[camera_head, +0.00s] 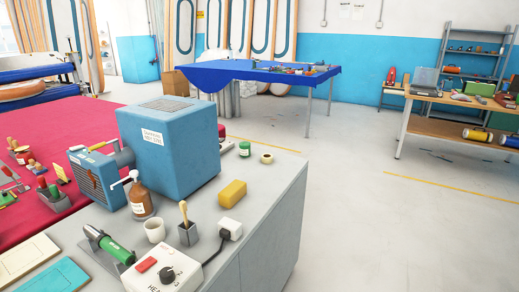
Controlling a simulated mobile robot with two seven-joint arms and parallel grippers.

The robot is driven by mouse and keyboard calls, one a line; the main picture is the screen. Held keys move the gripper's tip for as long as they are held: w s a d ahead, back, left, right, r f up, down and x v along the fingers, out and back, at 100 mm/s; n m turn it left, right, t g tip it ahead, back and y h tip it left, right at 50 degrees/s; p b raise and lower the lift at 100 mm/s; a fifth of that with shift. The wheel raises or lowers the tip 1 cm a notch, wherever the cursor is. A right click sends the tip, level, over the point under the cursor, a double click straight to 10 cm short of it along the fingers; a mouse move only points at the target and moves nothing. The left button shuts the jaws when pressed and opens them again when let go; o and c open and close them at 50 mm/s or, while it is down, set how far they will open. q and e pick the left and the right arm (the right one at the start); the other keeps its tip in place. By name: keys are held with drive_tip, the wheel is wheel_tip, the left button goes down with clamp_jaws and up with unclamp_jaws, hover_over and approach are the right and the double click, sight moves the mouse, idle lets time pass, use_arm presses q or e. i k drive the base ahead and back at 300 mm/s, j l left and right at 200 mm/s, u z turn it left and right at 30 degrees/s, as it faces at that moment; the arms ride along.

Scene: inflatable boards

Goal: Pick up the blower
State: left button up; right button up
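A blue machine (98,180) with a slatted grille and a yellow handle on top looks like a blower. It sits near the left of the grey bench (262,207), against a large blue box (170,150) with a white label. A brown pump bottle (140,200) stands in front of it and hides a little of its right side. A green handheld tool (115,248) lies tilted in a grey stand in the foreground, near a white control box with a dial (165,272). I cannot tell for certain which is meant. Neither gripper shows.
A white cup (155,230), a brush holder (188,233), a yellow sponge (232,193), a green jar (244,149) and a tape roll (266,158) stand on the bench. A red-covered table (75,125) lies left. The floor (390,230) to the right is open.

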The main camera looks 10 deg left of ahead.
sight(103, 241)
drive_tip(key=u, duration=1.45)
